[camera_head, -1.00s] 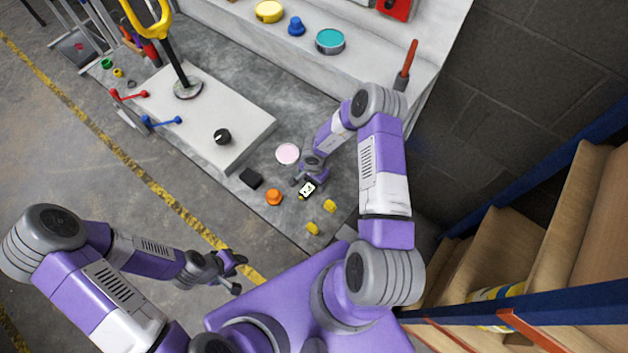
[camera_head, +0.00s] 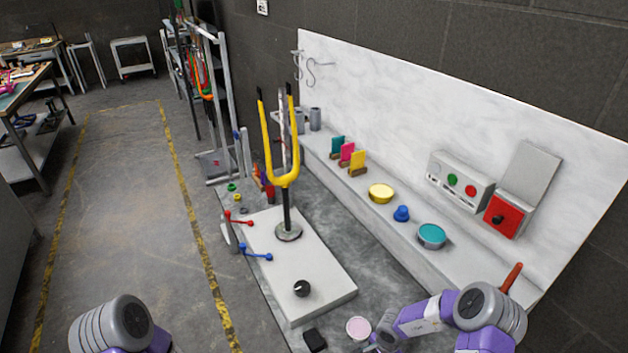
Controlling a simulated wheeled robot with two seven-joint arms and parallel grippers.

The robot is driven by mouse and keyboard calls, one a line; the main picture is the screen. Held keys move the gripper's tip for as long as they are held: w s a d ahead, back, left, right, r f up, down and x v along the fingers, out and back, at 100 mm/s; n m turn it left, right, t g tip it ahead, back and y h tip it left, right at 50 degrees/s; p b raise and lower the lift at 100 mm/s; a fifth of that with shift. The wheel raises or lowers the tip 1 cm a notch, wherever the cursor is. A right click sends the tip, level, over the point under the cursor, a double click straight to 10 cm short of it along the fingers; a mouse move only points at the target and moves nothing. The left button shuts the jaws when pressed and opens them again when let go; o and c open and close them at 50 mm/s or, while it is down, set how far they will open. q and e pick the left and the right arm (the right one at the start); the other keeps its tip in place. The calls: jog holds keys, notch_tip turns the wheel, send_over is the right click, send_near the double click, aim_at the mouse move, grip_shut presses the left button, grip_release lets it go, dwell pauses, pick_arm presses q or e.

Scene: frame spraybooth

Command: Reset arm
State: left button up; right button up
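My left arm shows only as a grey and purple joint at the lower left; its gripper is outside the picture. My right arm comes in at the lower right, bent, with its forearm pointing left. My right gripper (camera_head: 376,346) is cut off by the bottom edge, close to a pale pink disc (camera_head: 358,328). Its fingers are too small and cropped to tell open from shut. The task names no separate object.
A white slab (camera_head: 330,280) carries a yellow fork on a post (camera_head: 284,180) and a black knob (camera_head: 302,288). A black block (camera_head: 314,340) lies beside it. Floor at left is open.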

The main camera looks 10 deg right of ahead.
jog(key=shift+s+a+n, duration=0.3)
jog(key=shift+s+n, duration=0.05)
jog(key=shift+n, duration=0.05)
jog(key=s+a+r+n+y, duration=0.3)
jog(key=s+a+n, duration=0.6)
jog(key=s+a, duration=0.6)
jog(key=shift+n+t+y, duration=0.3)
jog(key=shift+n+y, duration=0.1)
jog(key=shift+y, duration=0.2)
